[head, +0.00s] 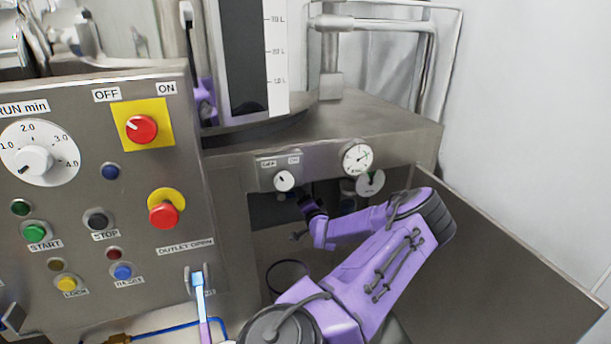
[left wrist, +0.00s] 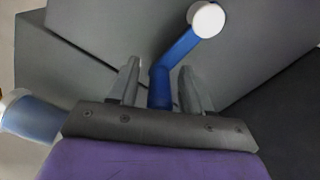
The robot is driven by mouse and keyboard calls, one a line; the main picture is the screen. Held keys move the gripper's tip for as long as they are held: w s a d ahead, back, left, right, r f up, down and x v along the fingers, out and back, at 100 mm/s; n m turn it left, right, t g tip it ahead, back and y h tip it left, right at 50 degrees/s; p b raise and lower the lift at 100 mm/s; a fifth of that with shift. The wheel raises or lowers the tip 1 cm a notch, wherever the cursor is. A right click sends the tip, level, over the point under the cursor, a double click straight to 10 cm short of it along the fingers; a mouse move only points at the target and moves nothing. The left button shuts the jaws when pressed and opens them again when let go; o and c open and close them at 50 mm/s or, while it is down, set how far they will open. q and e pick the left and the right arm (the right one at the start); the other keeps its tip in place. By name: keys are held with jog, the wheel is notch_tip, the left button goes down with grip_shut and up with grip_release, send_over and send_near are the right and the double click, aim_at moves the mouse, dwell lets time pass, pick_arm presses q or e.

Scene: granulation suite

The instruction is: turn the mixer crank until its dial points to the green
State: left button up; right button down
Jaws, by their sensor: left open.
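The mixer crank (left wrist: 180,50) shows in the left wrist view as a blue arm with a white round knob (left wrist: 207,18) at its far end. My left gripper (left wrist: 159,70) is open, with one finger on each side of the blue arm. I cannot tell whether the fingers touch it. In the head view my left gripper (head: 309,204) is small and dark, below the counter edge, and I cannot make out the crank there.
A steel control panel (head: 85,215) with knobs and buttons stands at the left. A gauge (head: 357,158) and a small switch (head: 284,181) are on the counter front. A white-ended blue cylinder (left wrist: 30,115) shows at the wrist view's left.

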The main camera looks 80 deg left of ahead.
pick_arm(q)
jog(key=w+d+b, duration=0.1)
jog(key=d, duration=0.7)
jog(key=shift+d+b, duration=0.3)
jog(key=shift+d, duration=0.1)
jog(key=shift+w, duration=0.15)
